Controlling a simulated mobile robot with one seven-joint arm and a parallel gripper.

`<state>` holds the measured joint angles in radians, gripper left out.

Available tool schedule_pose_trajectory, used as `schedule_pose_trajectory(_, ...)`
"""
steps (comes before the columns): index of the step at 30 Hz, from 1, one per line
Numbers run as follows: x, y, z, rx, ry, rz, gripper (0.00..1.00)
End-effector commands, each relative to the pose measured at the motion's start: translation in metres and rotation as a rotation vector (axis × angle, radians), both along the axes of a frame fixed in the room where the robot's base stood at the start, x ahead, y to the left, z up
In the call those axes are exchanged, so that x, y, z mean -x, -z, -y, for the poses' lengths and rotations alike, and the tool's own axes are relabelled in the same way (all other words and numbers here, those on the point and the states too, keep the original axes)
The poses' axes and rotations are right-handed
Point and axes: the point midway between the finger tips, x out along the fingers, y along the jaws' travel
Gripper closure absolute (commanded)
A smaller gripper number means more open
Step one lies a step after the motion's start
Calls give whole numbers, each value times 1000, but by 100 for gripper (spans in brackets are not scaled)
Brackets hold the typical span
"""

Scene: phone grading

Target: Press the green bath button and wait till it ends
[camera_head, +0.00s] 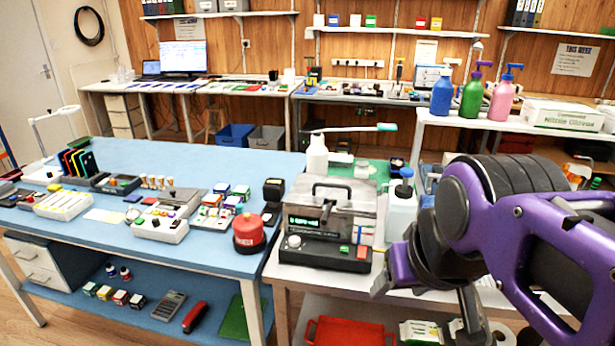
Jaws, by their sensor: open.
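The bath (331,207) is a grey metal box with a lid handle, standing on the white bench right of the blue table. Its dark front base carries a pale knob (293,241), a small green button (344,250) and a red button (362,252). A small display (303,222) on its front shows green characters too small to read. My gripper (425,298) is open and empty, pointing down to the right of the bath's front. It is apart from the green button. My purple arm covers the bench's right part.
A white bottle with a blue pump (401,205) stands between the bath and my arm. A red round container (248,232) stands left of the bath on the blue table (210,160). A white bottle (317,158) stands behind the bath. A red tray (345,333) lies below.

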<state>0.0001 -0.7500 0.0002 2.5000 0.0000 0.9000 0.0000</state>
Motion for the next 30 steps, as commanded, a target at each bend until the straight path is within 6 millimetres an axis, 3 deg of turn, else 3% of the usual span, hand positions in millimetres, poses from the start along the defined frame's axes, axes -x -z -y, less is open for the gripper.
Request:
schedule_pose_trajectory(1,0,0,0,0,0,0,53)
schedule_pose_trajectory(9,0,0,0,0,0,0,100)
schedule_pose_trajectory(30,0,0,0,0,0,0,100)
